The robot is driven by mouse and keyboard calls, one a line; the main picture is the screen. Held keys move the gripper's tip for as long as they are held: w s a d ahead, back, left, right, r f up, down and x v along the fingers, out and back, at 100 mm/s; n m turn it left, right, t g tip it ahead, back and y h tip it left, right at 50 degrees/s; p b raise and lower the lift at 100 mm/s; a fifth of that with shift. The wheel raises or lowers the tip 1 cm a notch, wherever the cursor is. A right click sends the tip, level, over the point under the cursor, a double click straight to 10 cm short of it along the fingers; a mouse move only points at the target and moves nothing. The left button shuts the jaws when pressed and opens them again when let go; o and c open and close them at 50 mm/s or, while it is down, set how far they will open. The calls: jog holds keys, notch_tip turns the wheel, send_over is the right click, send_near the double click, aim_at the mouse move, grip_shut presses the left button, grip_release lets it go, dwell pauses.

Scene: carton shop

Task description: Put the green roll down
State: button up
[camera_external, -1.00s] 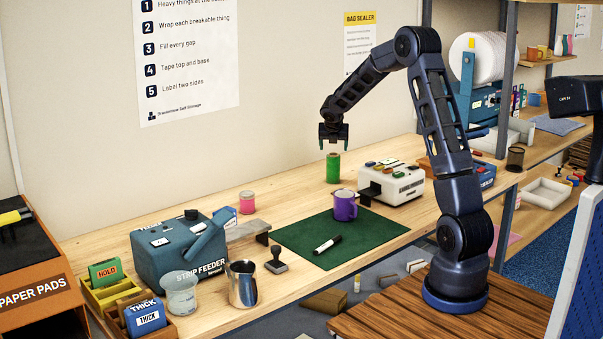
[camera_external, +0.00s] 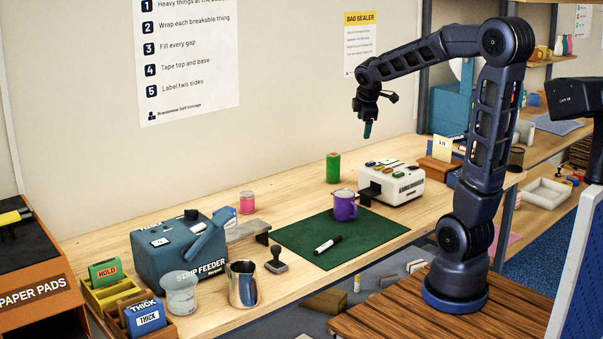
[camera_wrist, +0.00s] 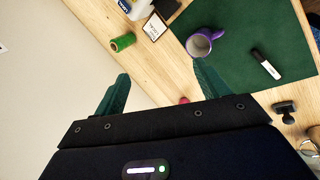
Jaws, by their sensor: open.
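The green roll (camera_external: 333,168) stands upright on the wooden table near the wall, behind the purple mug. It also shows in the wrist view (camera_wrist: 122,42), apart from my fingers. My gripper (camera_external: 367,130) is up in the air, to the right of the roll and well above the table. In the wrist view its two green fingers (camera_wrist: 160,90) are spread apart with nothing between them.
A purple mug (camera_external: 344,206) and a black-and-white marker (camera_external: 327,244) are on the dark green mat (camera_external: 300,236). A white machine (camera_external: 402,184) stands right of the roll. A pink roll (camera_external: 247,202) and the blue strip feeder (camera_external: 172,250) are to the left.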

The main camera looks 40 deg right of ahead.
jog(key=s+a+m+y, duration=0.1)
jog(key=s+a+m, duration=0.2)
jog(key=s, duration=0.5)
jog(key=s+a+f+m+y, duration=0.1)
jog(key=s+m, duration=0.3)
jog(key=s, duration=0.4)
jog(key=s+a+m+y, duration=0.1)
jog(key=s+a+m, duration=0.3)
jog(key=s, duration=0.4)
jog(key=shift+a+f+m, duration=0.15)
jog(key=shift+a+m, duration=0.15)
